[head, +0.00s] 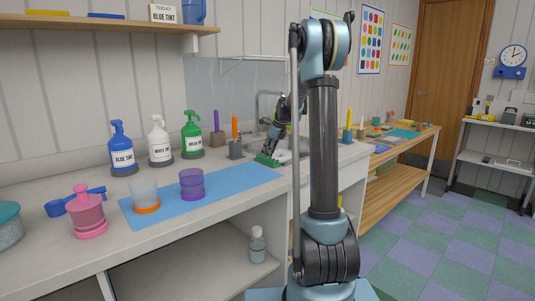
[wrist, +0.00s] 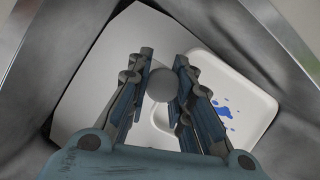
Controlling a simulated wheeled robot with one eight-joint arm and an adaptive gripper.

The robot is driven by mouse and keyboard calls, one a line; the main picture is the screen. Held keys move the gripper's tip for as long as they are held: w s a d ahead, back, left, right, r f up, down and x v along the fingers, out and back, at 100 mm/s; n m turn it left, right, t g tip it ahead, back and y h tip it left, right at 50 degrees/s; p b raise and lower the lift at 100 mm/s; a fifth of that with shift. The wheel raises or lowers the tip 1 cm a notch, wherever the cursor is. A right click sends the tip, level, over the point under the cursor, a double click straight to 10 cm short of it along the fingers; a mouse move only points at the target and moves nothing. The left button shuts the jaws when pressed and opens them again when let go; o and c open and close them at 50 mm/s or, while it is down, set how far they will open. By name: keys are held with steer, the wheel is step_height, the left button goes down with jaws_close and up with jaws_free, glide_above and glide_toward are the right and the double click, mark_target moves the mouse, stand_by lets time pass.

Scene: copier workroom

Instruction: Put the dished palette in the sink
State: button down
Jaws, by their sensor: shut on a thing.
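The dished palette (wrist: 240,95) is a white, round-cornered slab with blue paint marks. In the wrist view it lies to the right of and partly behind my gripper's fingers. My gripper (wrist: 162,88) points down over the metal sink (wrist: 62,50), its fingers shut on the palette's left part with a gap between them. The exact contact is hidden by the fingers. A round grey spot shows between the fingertips; I cannot tell what it is. In the head view my gripper (head: 275,144) is at the sink by the faucet (head: 262,100), and the palette cannot be made out.
A green sponge-like block (head: 266,161) sits at the sink's near left edge. Left of the sink are a blue mat (head: 225,190), a purple cup (head: 191,184), a clear cup (head: 145,194), and blue (head: 122,152), white (head: 159,142) and green (head: 192,136) bottles.

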steer(key=shift+f, duration=3.55)
steer(key=shift+f, duration=0.25)
steer(key=c, duration=1.4)
jaws_free()
steer(key=shift+o, duration=0.2)
steer(key=o, duration=0.3)
steer(key=shift+v, duration=5.9)
